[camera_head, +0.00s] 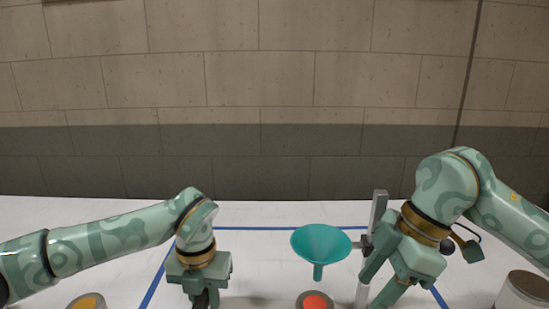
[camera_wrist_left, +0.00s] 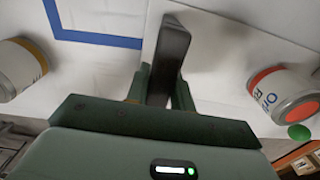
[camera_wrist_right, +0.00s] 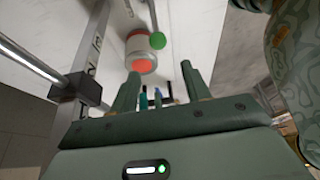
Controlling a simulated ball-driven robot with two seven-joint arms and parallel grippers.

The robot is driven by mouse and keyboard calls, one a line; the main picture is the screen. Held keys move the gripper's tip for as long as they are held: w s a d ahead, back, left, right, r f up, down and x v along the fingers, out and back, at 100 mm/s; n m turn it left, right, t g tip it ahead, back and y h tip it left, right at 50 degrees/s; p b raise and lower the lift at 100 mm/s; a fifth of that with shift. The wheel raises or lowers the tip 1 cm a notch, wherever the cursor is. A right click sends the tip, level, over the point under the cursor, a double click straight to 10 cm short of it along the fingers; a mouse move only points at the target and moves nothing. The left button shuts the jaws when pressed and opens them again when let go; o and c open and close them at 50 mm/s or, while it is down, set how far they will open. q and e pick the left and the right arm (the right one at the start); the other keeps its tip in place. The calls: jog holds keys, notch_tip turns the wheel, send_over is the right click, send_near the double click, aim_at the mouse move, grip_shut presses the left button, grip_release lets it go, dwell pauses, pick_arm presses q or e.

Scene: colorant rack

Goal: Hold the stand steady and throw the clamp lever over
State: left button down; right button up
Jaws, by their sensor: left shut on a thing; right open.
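The stand's upright grey post (camera_head: 376,217) is right of centre in the head view. A dark clamp block (camera_head: 366,244) sits on it beside a teal funnel (camera_head: 320,243). The right wrist view shows the post (camera_wrist_right: 70,112) and dark clamp (camera_wrist_right: 91,91) left of my fingers. My right gripper (camera_wrist_right: 161,88) is open and empty beside the post. My left gripper (camera_wrist_left: 160,92) is shut on a dark upright bar (camera_wrist_left: 168,62); I cannot tell how it joins the stand. I cannot make out the clamp lever for certain.
A red-topped can (camera_head: 315,301) stands below the funnel. A yellow-topped can (camera_head: 87,302) is at the lower left, and a brown-topped can (camera_head: 524,292) at the lower right. Blue lines (camera_head: 262,229) mark the white table. The table behind the funnel is clear.

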jog(key=shift+m+h, duration=0.3)
jog(key=shift+h, duration=0.3)
jog(key=x, duration=1.1)
jog(key=shift+f, duration=0.25)
jog(key=c, duration=1)
jog(key=shift+d+r, duration=0.1)
jog(key=shift+d, duration=0.1)
